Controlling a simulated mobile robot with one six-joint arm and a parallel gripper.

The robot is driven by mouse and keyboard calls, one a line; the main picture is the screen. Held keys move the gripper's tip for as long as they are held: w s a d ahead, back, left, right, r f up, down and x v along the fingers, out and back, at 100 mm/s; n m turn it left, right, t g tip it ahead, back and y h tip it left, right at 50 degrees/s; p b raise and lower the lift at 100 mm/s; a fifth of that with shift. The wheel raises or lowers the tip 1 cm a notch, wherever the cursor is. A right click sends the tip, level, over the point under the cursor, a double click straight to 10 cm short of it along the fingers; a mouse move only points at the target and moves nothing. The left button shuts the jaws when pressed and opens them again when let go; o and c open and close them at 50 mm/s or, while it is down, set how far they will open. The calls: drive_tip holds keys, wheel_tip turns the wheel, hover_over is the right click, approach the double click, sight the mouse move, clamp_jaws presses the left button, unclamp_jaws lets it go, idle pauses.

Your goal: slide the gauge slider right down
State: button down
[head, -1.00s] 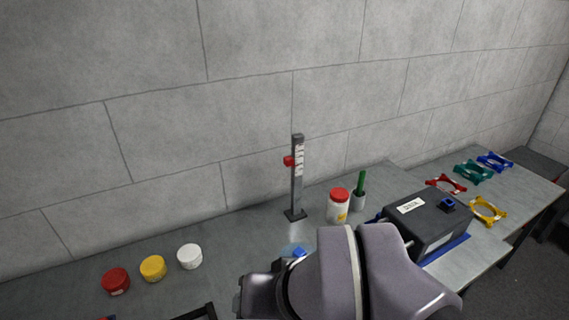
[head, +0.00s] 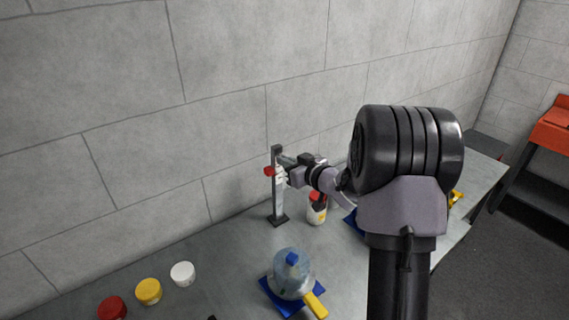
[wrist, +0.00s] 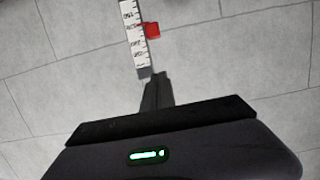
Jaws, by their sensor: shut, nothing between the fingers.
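The gauge (head: 279,200) is an upright dark post with a white marked scale on a flat base, standing on the bench near the wall. Its red slider (head: 269,171) sits in the upper part of the post and sticks out to the left. My gripper (head: 284,161) is shut and empty, close to the upper part of the post on its right. In the wrist view, the shut fingertips (wrist: 159,76) point at the scale (wrist: 134,38), with the red slider (wrist: 152,30) beyond them. I cannot tell whether they touch the gauge.
A clear dome with a blue knob (head: 291,259) and a yellow handle (head: 316,305) stand in front of the gauge. A red-lidded jar (head: 316,214) is right of it. White (head: 182,273), yellow (head: 148,291) and red (head: 112,308) lids lie at left.

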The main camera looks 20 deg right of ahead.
hover_over(269, 171)
drive_tip(key=s+d, duration=0.1)
drive_tip(key=f, duration=0.2)
drive_tip(key=shift+s+f+b, duration=0.1)
drive_tip(key=shift+f+b, duration=1)
drive_tip(key=shift+f, duration=0.65)
wheel_tip(269, 171, down, 4)
drive_tip(key=b, duration=0.3)
drive_tip(key=shift+s+f, duration=0.1)
drive_tip(key=shift+f, duration=0.25)
